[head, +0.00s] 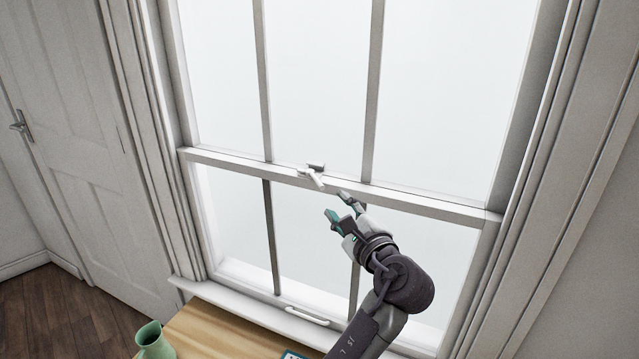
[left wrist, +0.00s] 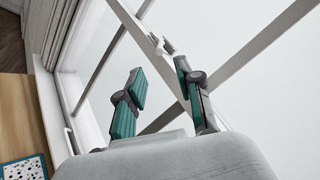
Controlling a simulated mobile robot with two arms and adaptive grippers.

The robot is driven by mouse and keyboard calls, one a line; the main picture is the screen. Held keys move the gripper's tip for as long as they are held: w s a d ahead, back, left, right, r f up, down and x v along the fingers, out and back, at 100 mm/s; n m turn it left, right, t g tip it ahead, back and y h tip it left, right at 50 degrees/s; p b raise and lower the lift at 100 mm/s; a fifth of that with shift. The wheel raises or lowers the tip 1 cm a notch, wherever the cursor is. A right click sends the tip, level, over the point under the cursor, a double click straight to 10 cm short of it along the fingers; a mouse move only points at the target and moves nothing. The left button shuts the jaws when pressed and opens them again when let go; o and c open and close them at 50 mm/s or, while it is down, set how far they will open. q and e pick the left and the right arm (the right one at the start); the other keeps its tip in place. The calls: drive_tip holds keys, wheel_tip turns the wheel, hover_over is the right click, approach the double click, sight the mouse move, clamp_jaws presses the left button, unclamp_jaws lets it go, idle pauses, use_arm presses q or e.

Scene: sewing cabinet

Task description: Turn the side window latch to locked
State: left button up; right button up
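The white window latch (head: 313,175) sits on the middle rail of the sash window. Its small lever sticks out from the rail toward the room, angled slightly down and right in the head view. My left gripper (head: 335,203) is just below and right of the latch, with its teal-padded fingers apart and nothing between them. In the left wrist view the latch (left wrist: 164,46) shows beyond the open fingertips (left wrist: 159,66), nearer the right finger. A gap seems to remain between fingers and latch. My right gripper is in neither view.
The window's middle rail (head: 430,205) runs across behind my gripper, with glass above and below. A white pull handle (head: 307,316) is on the lower sash. Below stand a wooden tabletop (head: 215,335) and a green vase (head: 153,342). A door (head: 75,130) is at left.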

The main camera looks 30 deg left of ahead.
sight(319, 182)
use_arm(q)
drive_tip(key=p+x, duration=0.1)
drive_tip(key=x, duration=0.9)
drive_tip(key=shift+w+a, duration=0.25)
drive_tip(key=shift+a, duration=0.05)
drive_tip(key=shift+f, duration=0.1)
clamp_jaws()
